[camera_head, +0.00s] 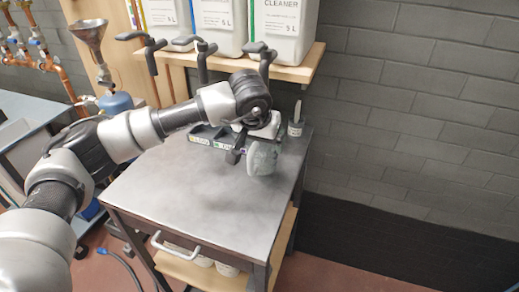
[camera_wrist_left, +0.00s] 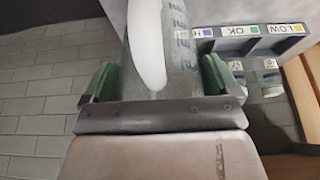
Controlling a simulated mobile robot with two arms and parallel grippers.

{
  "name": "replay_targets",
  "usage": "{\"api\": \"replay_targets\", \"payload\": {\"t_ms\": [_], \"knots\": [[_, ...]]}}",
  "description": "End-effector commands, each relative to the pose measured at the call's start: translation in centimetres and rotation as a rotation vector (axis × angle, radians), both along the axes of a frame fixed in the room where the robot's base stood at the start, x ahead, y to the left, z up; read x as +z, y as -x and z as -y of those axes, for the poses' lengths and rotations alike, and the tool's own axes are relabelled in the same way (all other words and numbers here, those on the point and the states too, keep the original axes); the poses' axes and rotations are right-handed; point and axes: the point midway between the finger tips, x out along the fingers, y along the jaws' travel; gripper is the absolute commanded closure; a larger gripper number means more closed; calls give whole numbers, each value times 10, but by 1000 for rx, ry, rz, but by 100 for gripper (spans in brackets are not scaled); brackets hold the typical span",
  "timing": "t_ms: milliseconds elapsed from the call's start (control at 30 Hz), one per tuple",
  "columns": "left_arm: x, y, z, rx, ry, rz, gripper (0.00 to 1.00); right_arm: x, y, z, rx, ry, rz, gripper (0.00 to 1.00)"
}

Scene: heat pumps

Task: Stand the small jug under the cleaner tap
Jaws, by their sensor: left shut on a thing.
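My left gripper (camera_head: 243,150) is shut on a translucent grey jug (camera_head: 263,158), above the back right of the cart top. In the left wrist view the jug (camera_wrist_left: 158,45) has graduation marks and a white strip, and sits between the green finger pads of my left gripper (camera_wrist_left: 160,82). The white container labelled CLEANER (camera_head: 283,28) stands at the right end of the wooden shelf. Its black tap (camera_head: 262,52) hangs over the shelf edge, above and behind the jug. My right gripper is not in view.
A rack with purple, green and yellow labels (camera_wrist_left: 258,32), reading OK and LOW on two, stands at the cart's back; small jars (camera_wrist_left: 268,75) show by it. A cup (camera_head: 295,128) stands at the back right corner. The cart top (camera_head: 190,195) is clear in front.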

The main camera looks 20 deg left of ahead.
Motion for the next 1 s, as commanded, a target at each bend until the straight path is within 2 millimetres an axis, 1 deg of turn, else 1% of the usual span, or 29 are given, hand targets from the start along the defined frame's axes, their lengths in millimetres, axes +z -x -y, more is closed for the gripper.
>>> {"api": "replay_targets", "payload": {"t_ms": [33,100,200,267,400,500,700,833,867,900,1000], "knots": [[-3,-5,0,1,0,-1,36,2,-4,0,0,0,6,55],[-6,-9,-1,0,1,0,36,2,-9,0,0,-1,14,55],[-11,-11,-1,-1,0,-1,36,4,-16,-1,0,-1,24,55],[-17,-11,-1,-1,0,-2,36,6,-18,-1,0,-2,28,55],[-38,-10,-1,-1,-1,-3,36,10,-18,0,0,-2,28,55],[-47,-10,-1,-1,0,-1,36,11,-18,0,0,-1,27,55],[-47,-10,-1,-1,0,1,36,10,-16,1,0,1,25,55],[-51,-10,-1,-1,0,1,36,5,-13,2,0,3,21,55],[-50,-10,-1,-1,0,0,5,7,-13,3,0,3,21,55],[-49,-10,-1,-1,0,0,0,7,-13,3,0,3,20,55],[-49,-10,-1,-1,0,0,0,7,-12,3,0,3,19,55]]}}
